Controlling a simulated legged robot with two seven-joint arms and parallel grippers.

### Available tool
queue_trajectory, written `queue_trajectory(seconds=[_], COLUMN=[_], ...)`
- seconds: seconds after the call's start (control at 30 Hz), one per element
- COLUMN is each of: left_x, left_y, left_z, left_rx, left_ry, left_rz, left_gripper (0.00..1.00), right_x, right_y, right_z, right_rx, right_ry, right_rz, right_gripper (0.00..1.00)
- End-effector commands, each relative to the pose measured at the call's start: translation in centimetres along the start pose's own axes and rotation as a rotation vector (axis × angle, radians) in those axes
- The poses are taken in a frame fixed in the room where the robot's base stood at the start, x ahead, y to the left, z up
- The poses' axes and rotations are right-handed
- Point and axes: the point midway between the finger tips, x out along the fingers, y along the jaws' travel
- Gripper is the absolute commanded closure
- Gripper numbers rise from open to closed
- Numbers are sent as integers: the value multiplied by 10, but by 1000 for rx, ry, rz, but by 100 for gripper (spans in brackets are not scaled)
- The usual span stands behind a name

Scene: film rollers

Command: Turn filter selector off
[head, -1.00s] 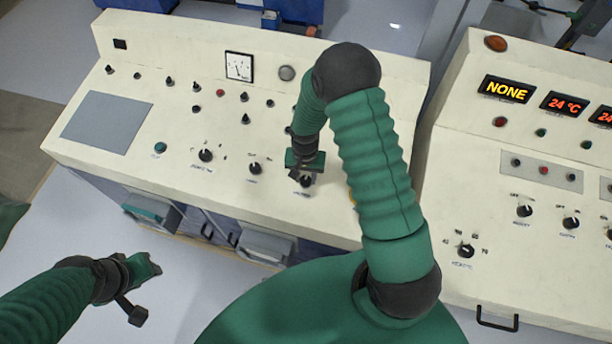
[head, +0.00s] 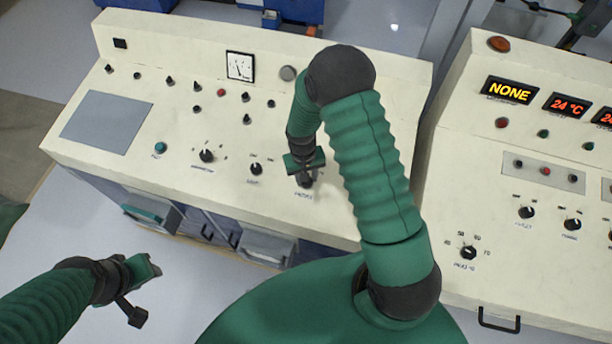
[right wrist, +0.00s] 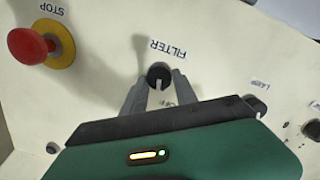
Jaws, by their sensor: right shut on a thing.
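The word OFF is partly seen beside the knob, near the fingers. My right gripper (right wrist: 157,84) has its two grey fingers on either side of the knob, shut on it. In the head view my right gripper (head: 305,176) is at the front of the left console and mostly covers the knob. My left gripper (head: 148,272) hangs away from the console, at lower left; its jaws are unclear.
A red STOP button (right wrist: 27,45) on a yellow base sits beside the filter knob. A lamp knob (right wrist: 255,105) is on the other side. The left console (head: 200,130) carries several more knobs. A second console (head: 450,190) with displays stands at right.

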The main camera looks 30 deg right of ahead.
Motion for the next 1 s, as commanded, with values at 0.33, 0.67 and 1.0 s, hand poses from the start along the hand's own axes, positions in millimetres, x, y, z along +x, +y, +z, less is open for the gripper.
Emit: queue_trajectory(seconds=[0.33,0.67,1.0], left_x=[2,1,1], left_y=[0,0,0], left_z=[0,0,0], left_rx=[0,0,0], left_ry=[0,0,0], left_rz=[0,0,0], left_gripper=[64,64,64], right_x=[2,2,1], right_y=[-1,-2,-2], right_z=[6,5,2], right_rx=[-322,-550,-649], right_ry=[-15,-12,-6], right_rz=[30,51,61], right_gripper=[100,100,100])
